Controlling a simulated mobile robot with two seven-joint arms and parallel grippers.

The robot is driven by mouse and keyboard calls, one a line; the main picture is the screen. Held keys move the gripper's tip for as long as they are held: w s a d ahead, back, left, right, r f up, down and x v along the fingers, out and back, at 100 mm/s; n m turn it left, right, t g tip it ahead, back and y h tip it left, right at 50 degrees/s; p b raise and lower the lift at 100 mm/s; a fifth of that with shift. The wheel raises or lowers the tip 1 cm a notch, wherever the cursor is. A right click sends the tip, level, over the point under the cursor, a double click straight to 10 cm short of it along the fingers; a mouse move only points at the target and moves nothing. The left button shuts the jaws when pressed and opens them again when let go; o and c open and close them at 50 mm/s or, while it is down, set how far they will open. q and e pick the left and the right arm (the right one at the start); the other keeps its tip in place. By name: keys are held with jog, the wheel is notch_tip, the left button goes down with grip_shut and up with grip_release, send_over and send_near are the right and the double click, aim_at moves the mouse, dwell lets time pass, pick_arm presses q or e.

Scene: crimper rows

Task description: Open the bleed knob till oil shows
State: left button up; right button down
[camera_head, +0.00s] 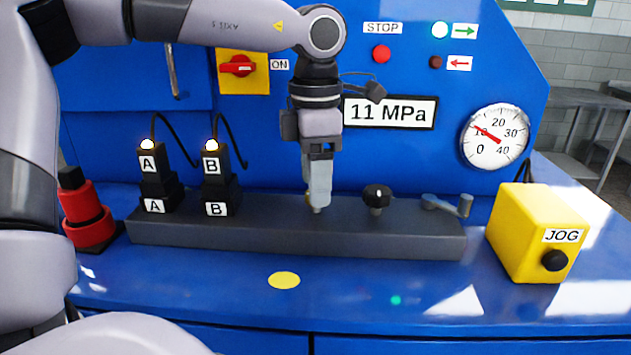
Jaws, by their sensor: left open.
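A black round knob (376,194) with a white mark stands on the long dark grey block (265,240). No label marks it as the bleed knob. My left gripper (317,210) points straight down over the block, left of this knob and apart from it. Its fingers are open, seen edge-on, with tips close to the block's top. A small brass-coloured bit (308,199) shows beside the fingers; the rest of it is hidden. A grey lever (447,204) sits at the block's right end. The gauge (495,136) needle points near 10, and the display (389,112) reads 11 MPa. My right gripper is out of view.
Plugs A (154,180) and B (217,180) with lit tops and cables stand on the block's left. A red-and-black cylinder (87,215) stands far left, a yellow JOG box (521,225) right.

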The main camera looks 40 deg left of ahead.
pick_arm(q)
notch_tip(320, 180, up, 6)
jog(key=shift+r, duration=0.1)
dwell(1.1)
